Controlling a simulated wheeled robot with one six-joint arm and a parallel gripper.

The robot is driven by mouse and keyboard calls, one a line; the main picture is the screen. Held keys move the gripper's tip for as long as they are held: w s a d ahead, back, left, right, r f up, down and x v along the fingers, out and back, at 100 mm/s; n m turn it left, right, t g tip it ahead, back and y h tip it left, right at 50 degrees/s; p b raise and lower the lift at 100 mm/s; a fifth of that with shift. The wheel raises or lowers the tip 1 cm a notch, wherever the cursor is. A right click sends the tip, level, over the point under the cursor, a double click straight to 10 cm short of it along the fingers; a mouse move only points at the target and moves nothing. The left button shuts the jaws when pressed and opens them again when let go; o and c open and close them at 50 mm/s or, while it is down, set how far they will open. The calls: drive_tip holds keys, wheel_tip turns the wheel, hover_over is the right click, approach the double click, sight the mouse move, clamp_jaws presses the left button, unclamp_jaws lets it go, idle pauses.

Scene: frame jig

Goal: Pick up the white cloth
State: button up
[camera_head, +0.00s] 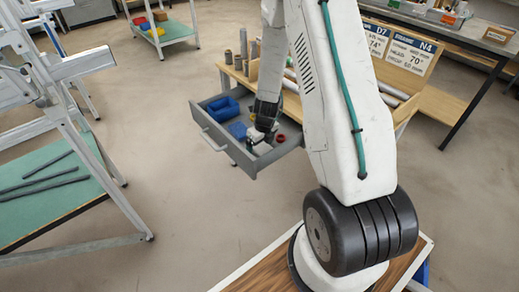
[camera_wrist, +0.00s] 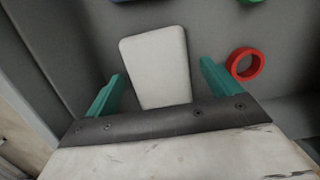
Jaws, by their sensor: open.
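The white cloth (camera_wrist: 157,52) lies as a flat, folded, roughly rectangular piece on the grey floor of the open drawer (camera_head: 215,135). In the wrist view it sits between the two green fingers of my gripper (camera_wrist: 161,72), with clear gaps on both sides. Its near end is hidden by the dark gripper body. My gripper is open and empty, over or in the drawer.
A red ring (camera_wrist: 245,64) lies just right of the right finger. Blue bins (camera_head: 222,109) stand in the drawer's left part. Grey drawer walls surround the gripper. A wooden bench with grey cylinders (camera_head: 243,52) stands behind. The floor left of the drawer is clear.

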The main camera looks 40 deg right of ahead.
sight(260, 146)
drive_tip(key=c, duration=1.1)
drive_tip(key=shift+o, duration=0.2)
wheel_tip(260, 146, up, 10)
drive_tip(key=shift+o, duration=0.9)
drive_tip(key=shift+c, duration=0.4)
